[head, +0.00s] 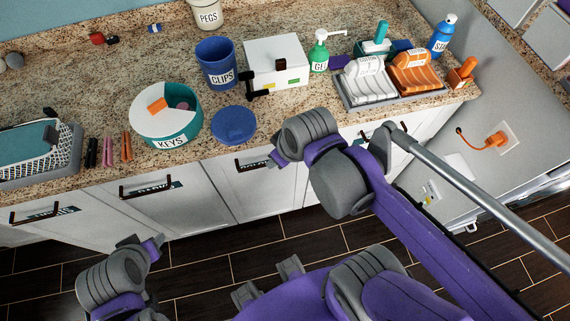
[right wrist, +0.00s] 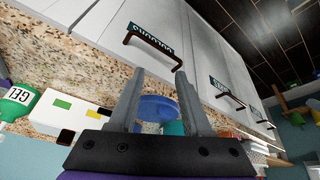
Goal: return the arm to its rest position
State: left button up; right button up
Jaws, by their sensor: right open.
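My right arm (head: 345,185) comes in from the right in the head view, bent, with its grey end in front of the counter edge. Its fingers cannot be made out there. In the right wrist view my right gripper (right wrist: 159,75) is open, with nothing between its fingers. Beyond the fingers are the blue round lid (right wrist: 158,108) and white cabinet fronts. My left arm (head: 110,280) shows at the lower left of the head view, low in front of the cabinets; its gripper fingers do not show.
The granite counter holds the KEYS tin (head: 166,125), CLIPS cup (head: 216,63), blue lid (head: 234,124), white box (head: 277,62), GEL bottle (head: 319,52) and a rack tray (head: 395,98). Cabinet handles (head: 150,190) stick out below. Dark floor (head: 210,250) lies in front.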

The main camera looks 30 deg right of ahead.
jog(key=s+f+m, duration=0.1)
jog(key=f+m, duration=0.1)
jog(key=s+f+m+t, duration=0.1)
jog(key=shift+s+d+h, duration=0.25)
jog(key=shift+s+h, duration=0.05)
